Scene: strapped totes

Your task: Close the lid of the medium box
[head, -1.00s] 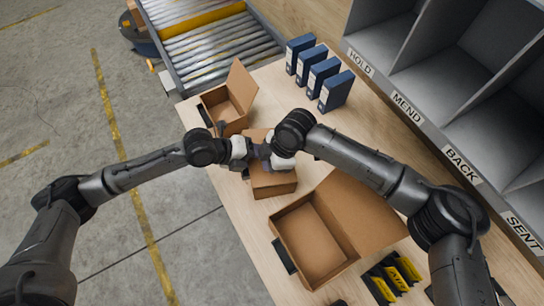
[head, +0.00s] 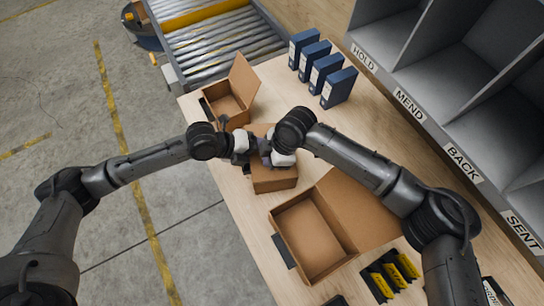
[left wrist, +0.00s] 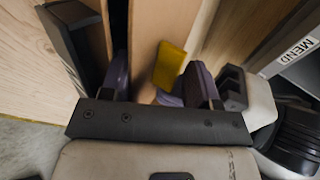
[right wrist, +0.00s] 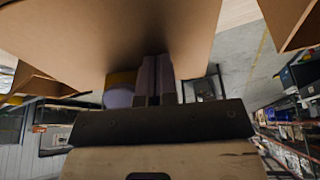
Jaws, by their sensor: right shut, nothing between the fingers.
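The medium box, seemingly the middle cardboard box (head: 274,181), stands on the table between two open boxes. Both grippers are at its far part, and my arms hide much of its top, so I cannot tell how far its lid is down. My left gripper (head: 250,147) comes in from the left; in the left wrist view its purple-padded fingers (left wrist: 158,82) are apart, with a cardboard edge (left wrist: 148,28) and a yellow piece (left wrist: 170,65) showing between or beyond them. My right gripper (head: 268,150) is shut and empty; in the right wrist view its fingers (right wrist: 157,78) are close against a broad cardboard panel (right wrist: 105,40).
A smaller open box (head: 226,103) stands behind and a larger open box (head: 284,226) in front. Blue binders (head: 338,88) line the back edge near the grey shelf (head: 440,112). A black-and-yellow item group (head: 390,275) lies at front right. A roller conveyor (head: 215,50) adjoins the table.

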